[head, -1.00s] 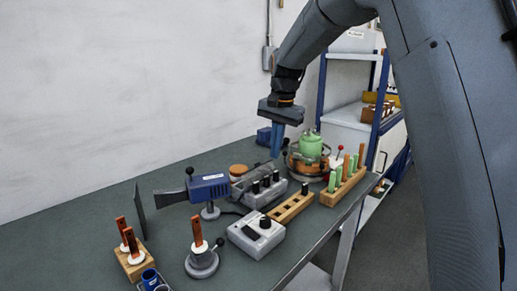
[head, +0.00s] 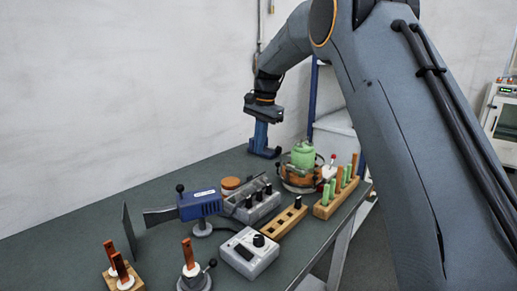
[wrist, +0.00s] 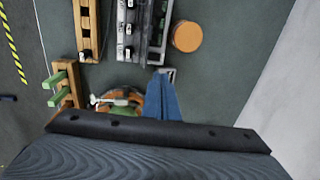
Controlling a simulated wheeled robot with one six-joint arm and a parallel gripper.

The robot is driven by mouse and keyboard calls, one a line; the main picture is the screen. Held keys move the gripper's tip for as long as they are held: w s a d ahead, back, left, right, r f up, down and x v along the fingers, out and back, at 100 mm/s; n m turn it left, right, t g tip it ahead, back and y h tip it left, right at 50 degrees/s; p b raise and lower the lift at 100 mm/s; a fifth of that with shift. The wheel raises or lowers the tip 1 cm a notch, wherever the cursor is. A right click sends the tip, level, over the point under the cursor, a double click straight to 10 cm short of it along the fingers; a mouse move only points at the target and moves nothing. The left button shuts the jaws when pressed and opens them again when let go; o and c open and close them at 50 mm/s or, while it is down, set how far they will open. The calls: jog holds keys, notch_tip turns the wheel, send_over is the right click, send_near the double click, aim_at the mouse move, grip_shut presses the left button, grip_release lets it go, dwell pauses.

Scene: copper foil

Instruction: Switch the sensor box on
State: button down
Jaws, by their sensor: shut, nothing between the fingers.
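My gripper (head: 263,143) points down over the far part of the workbench, behind and left of the copper pot with a green top. Its blue fingers are shut and empty; they also show in the wrist view (wrist: 160,82). No box carries a readable sensor label. A grey box with a black knob and dark panel (head: 248,253) sits near the bench's front edge. A longer grey unit with several black knobs (head: 252,204) lies behind it, also in the wrist view (wrist: 125,28). I cannot tell which one is the sensor box.
The copper pot (head: 298,180) and a wooden rack with green and brown rods (head: 336,201) stand near my gripper. A round brown lid (wrist: 186,36) lies near the knobbed unit. A blue device on a stand (head: 199,206) is further left. The bench by the wall is clear.

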jog(key=f+p, duration=0.1)
jog(key=f, duration=0.2)
jog(key=f+p, duration=0.1)
jog(key=f, duration=0.3)
jog(key=w+a+f+p, duration=0.1)
jog(key=f, duration=0.3)
jog(key=shift+f, duration=0.25)
jog(key=shift+w+f, duration=0.1)
jog(key=shift+a+f+b, duration=0.1)
jog(key=shift+f+b, duration=0.15)
jog(key=shift+b, duration=0.05)
jog(key=shift+r, duration=0.1)
jog(key=shift+s+d+r+p, duration=0.2)
jog(key=shift+s+d+p, duration=0.35)
jog(key=shift+p, duration=0.1)
jog(key=shift+w+r, duration=0.1)
jog(key=shift+r, duration=0.05)
